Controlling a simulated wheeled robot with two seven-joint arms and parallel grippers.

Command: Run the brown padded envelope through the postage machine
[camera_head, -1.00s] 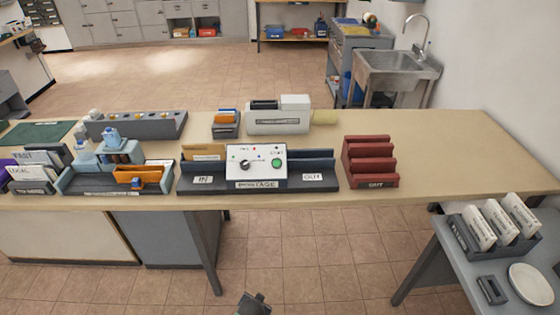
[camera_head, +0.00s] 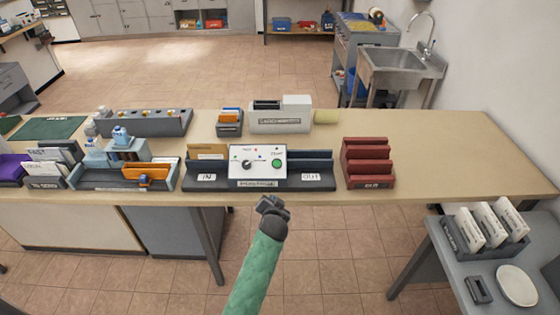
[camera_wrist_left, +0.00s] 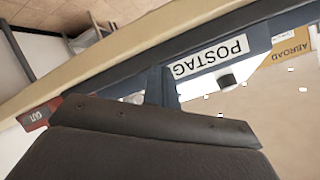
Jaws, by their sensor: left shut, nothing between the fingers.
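The postage machine (camera_head: 257,184) stands at the front edge of the counter, with an IN slot on the left and an OUT slot on the right. Its white panel has a black dial and a green button (camera_head: 277,163). A tan-brown envelope (camera_head: 207,149) stands upright in the IN side; the left wrist view shows it as a brown piece (camera_wrist_left: 293,46) marked ABROAD. My left gripper (camera_head: 271,204) is shut and empty, just in front of and below the machine's front. In the left wrist view the gripper (camera_wrist_left: 160,88) points at the POSTAGE label. My right gripper is not in view.
A red OUT rack (camera_head: 368,181) stands right of the machine. A white device (camera_head: 280,122) is behind. The counter's right end (camera_head: 470,160) is clear. A grey side table (camera_head: 452,272) stands front right.

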